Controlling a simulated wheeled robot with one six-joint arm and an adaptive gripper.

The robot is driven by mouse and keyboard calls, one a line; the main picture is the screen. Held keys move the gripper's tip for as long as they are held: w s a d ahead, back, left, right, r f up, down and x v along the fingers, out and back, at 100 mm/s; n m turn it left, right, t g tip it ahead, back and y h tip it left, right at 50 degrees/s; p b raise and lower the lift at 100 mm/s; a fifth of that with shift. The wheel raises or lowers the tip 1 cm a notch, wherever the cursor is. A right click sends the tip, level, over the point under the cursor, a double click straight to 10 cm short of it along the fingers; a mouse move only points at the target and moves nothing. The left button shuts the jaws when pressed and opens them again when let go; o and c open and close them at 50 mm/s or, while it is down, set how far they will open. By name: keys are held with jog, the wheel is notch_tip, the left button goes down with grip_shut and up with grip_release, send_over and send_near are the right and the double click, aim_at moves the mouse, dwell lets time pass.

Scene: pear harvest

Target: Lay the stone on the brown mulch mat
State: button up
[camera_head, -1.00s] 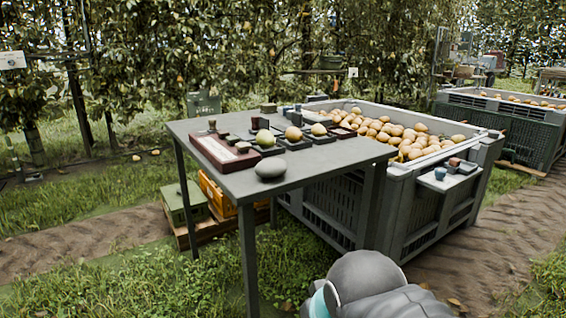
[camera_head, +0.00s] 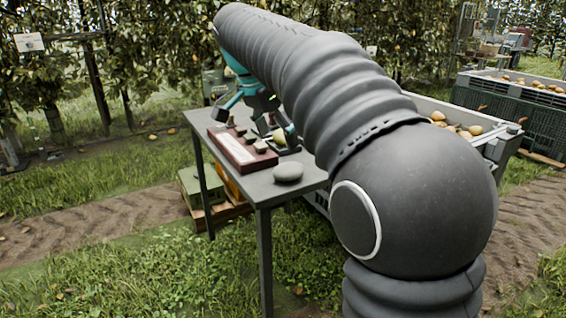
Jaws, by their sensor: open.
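The grey, smooth oval stone (camera_head: 288,172) lies on the front corner of the grey table (camera_head: 262,189). My gripper (camera_head: 254,124) is over the far part of the table, behind the stone in the picture and apart from it. Its teal fingers are spread, and nothing shows between them. A brown mulch mat cannot be made out; my arm hides much of the table's right side.
A yellowish pear (camera_head: 280,137) sits near my gripper. A grey bin (camera_head: 508,143) of pears is partly hidden behind my arm. Grass lies in front of the table.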

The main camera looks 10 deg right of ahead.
aim_at(287, 165)
jog(key=w+f, duration=0.1)
jog(key=f, duration=0.1)
jog(key=w+d+f+m, duration=0.1)
jog(key=f, duration=0.1)
jog(key=w+f+m+b, duration=0.1)
jog(key=w+f, duration=0.1)
jog(key=shift+d+f+g, duration=0.15)
jog(key=shift+d+g, duration=0.15)
jog(key=shift+s+b+x, duration=0.15)
jog(key=shift+b+x, duration=0.15)
jog(key=shift+x, duration=1.05)
jog(key=shift+s+b+x, duration=0.15)
jog(key=shift+b+x, duration=0.1)
jog(key=shift+x, duration=1.05)
jog(key=shift+d, duration=0.15)
jog(key=shift+h, duration=0.3)
grip_shut()
